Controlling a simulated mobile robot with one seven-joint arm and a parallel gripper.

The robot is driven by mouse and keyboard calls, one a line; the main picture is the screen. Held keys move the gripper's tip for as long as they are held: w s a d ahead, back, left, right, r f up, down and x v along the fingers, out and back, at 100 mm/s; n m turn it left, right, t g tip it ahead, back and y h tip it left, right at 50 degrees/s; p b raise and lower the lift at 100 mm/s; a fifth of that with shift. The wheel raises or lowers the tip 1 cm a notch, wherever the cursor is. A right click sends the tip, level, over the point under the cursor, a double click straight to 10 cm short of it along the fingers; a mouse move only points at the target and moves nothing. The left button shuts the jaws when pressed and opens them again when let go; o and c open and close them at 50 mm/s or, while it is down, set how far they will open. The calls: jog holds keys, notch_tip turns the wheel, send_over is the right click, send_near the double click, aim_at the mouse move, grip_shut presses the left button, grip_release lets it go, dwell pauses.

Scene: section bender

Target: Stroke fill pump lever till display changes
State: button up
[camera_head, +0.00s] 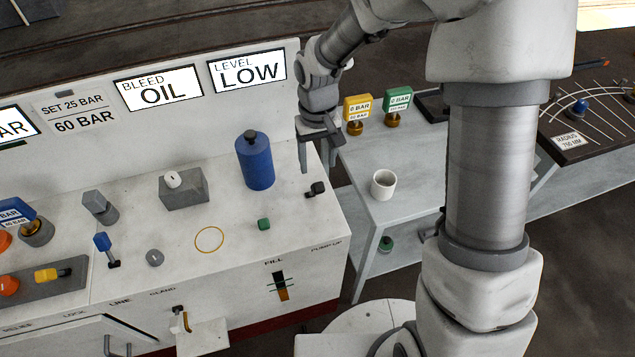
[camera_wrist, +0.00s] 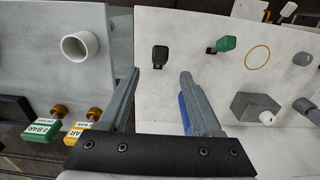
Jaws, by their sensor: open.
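The display (camera_head: 247,70) on the back panel reads LEVEL LOW. A short black lever (camera_head: 315,188) sits near the right end of the white bench top; I take it for the fill pump lever, but no label on it is readable. It also shows in the wrist view (camera_wrist: 159,57), just beyond my fingertips and between their lines. My gripper (camera_head: 319,158) is open and empty, pointing down above the lever, apart from it. In the wrist view my gripper (camera_wrist: 160,73) shows both fingers spread. FILL (camera_head: 273,262) and PUMP UP labels are on the bench front edge.
A blue cylinder (camera_head: 255,160) stands close left of my gripper; my finger partly hides it in the wrist view. A green knob (camera_head: 264,224) and a grey box (camera_head: 184,190) are further left. A white cup (camera_head: 383,184) and yellow and green gauges stand on the right table.

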aim_at(318, 183)
notch_tip(318, 183, down, 9)
jog(key=shift+r, duration=0.2)
grip_shut()
dwell(0.4)
dwell(1.1)
